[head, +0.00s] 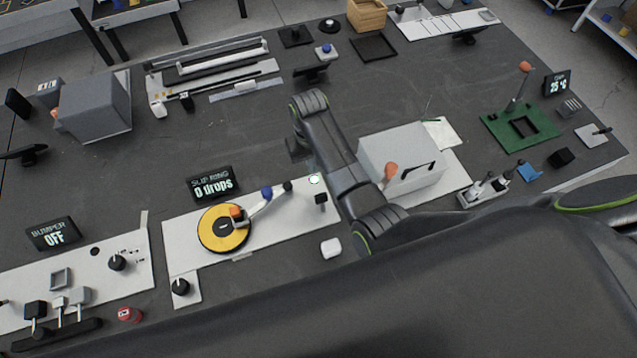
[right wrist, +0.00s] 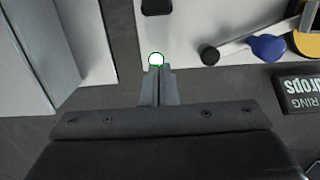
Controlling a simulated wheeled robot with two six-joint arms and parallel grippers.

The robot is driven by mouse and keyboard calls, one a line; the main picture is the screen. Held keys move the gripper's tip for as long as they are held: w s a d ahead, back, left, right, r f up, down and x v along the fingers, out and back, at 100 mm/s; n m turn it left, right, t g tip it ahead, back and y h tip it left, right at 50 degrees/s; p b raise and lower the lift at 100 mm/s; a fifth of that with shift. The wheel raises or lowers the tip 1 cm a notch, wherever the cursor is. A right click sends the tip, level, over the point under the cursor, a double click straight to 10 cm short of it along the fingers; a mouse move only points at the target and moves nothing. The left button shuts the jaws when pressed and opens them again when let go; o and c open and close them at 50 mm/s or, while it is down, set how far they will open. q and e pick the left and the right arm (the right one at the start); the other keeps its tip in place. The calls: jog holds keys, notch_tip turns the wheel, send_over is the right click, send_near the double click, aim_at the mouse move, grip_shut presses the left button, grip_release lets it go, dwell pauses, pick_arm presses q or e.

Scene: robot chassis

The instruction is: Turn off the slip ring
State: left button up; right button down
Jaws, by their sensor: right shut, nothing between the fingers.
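The slip ring station is a white plate (head: 275,235) with a yellow disc (head: 222,228) and a blue-knobbed lever arm (head: 266,194). Its display (head: 213,184) reads "SLIP RING 0 drops". A small round white button with a green rim (head: 315,180) is at the plate's upper right corner. My right gripper (head: 311,168) is shut and empty, pointing down at this button. In the right wrist view the shut fingertips (right wrist: 157,70) overlap the edge of the button (right wrist: 156,59); I cannot tell whether they touch it. My left gripper is not in view.
A grey box (head: 400,155) with an orange-knobbed lever stands right of my right arm. A black switch (head: 321,199) is just below the button. A black knob (head: 180,287) is at the plate's lower left. A bumper station with display "OFF" (head: 53,234) is at left.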

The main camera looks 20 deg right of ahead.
aim_at(321, 198)
jog(key=f, duration=0.5)
jog(key=shift+s, duration=0.25)
jog(key=shift+s+f+p, duration=0.15)
jog(key=shift+f+p, duration=0.15)
jog(key=shift+p, duration=0.15)
jog(key=shift+s+r+p, duration=0.3)
jog(key=shift+s+p, duration=0.15)
jog(key=shift+s, duration=0.05)
jog(key=shift+s+r+p, duration=0.25)
jog(key=shift+s+p, duration=0.15)
jog(key=shift+s, duration=0.05)
jog(key=shift+s+r+p, duration=0.2)
jog(key=shift+s+p, duration=0.2)
jog(key=shift+s, duration=0.35)
jog(key=shift+w, duration=0.1)
